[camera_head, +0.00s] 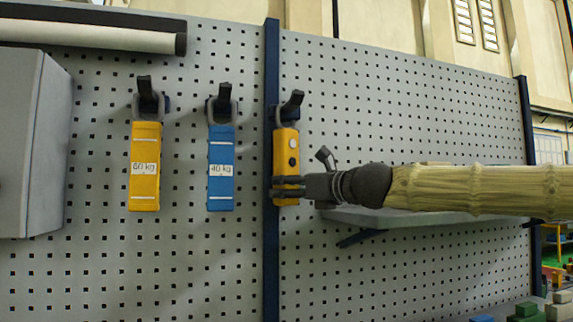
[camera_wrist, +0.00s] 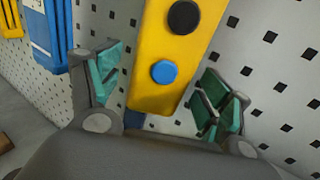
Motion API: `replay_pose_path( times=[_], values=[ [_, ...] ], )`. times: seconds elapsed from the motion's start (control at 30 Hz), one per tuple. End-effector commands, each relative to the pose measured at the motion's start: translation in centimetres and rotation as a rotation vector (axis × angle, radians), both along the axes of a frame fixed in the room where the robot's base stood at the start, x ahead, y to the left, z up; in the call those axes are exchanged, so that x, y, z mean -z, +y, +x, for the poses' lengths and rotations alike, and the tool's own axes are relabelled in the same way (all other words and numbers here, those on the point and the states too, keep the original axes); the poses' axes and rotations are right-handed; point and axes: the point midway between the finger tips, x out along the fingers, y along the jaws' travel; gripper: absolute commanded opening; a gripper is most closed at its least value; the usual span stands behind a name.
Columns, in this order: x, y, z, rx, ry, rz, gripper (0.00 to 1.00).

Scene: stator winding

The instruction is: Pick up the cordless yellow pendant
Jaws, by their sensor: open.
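The yellow pendant (camera_head: 286,152) hangs from a dark hook on the pegboard, at the blue upright. It has round buttons on its front and no cord shows. In the wrist view the pendant (camera_wrist: 168,60) hangs between the two fingers, with a black button and a blue button facing me. My gripper (camera_head: 288,188) is at the pendant's lower part. In the wrist view my gripper (camera_wrist: 160,95) is open, one finger on each side of the pendant, with gaps between the fingers and its sides.
A yellow block marked 60 kg (camera_head: 145,190) and a blue block marked 40 kg (camera_head: 221,188) hang to the left on the pegboard (camera_head: 400,100). A grey shelf (camera_head: 400,217) sits beneath my arm. A grey cabinet (camera_head: 30,140) is at far left.

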Motion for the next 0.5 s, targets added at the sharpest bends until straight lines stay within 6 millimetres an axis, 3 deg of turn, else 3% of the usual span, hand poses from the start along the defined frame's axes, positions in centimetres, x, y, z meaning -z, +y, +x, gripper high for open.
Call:
replay_pose_path(
  times=[0.27,0.5],
  values=[
    [0.03,0.07,0.10,0.000,0.001,0.001,0.77],
    [0.03,0.04,0.09,0.000,0.001,0.001,0.33]
  ],
)
